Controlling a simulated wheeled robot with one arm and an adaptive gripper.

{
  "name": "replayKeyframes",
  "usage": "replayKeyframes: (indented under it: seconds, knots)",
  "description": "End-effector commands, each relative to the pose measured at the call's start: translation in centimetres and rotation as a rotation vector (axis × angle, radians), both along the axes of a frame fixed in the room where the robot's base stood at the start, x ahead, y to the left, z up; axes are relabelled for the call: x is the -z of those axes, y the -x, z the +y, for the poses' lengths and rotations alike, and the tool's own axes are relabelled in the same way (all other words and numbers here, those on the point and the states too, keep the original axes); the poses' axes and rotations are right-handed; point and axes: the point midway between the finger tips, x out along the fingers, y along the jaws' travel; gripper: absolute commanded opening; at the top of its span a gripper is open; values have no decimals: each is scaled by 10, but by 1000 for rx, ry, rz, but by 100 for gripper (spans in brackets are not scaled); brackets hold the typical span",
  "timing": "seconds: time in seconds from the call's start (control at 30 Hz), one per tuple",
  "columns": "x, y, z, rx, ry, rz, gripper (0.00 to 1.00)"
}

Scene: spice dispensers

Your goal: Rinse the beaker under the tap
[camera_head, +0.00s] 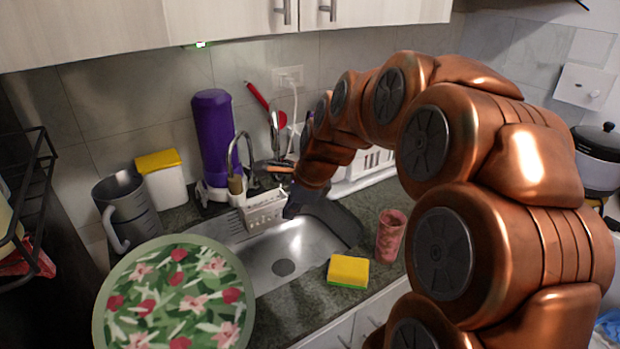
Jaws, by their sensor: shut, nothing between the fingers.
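The metal tap (242,150) has a curved neck and stands behind the steel sink (262,248). My gripper (290,212), small and dark, points down over the back of the sink, right of the tap and beside a white caddy. It is shut and empty; its fingertips are hard to make out. A pink patterned cup (390,238), perhaps the beaker, stands upright on the counter right of the sink, apart from my gripper. A grey jug with a handle (128,210) stands at the left; I cannot tell for certain which is the beaker. No water stream is visible.
A yellow sponge (348,270) lies at the sink's front right edge. A large floral plate (175,298) covers the front left. The white perforated caddy (264,212), a purple bottle (212,130) and a yellow-lidded container (163,180) stand behind. My arm hides much of the right side.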

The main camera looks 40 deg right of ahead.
Motion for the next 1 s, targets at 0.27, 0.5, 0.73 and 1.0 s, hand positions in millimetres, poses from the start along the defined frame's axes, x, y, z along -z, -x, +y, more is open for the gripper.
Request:
replayKeyframes:
  seconds: [0.27, 0.5, 0.73, 1.0]
  knots:
    - [-5, -40, -106, 606, -233, -110, 0]
    - [-10, -48, -148, 824, -332, -162, 0]
    - [6, -60, -151, 838, -339, -162, 0]
    - [37, -84, -151, 836, -340, -160, 0]
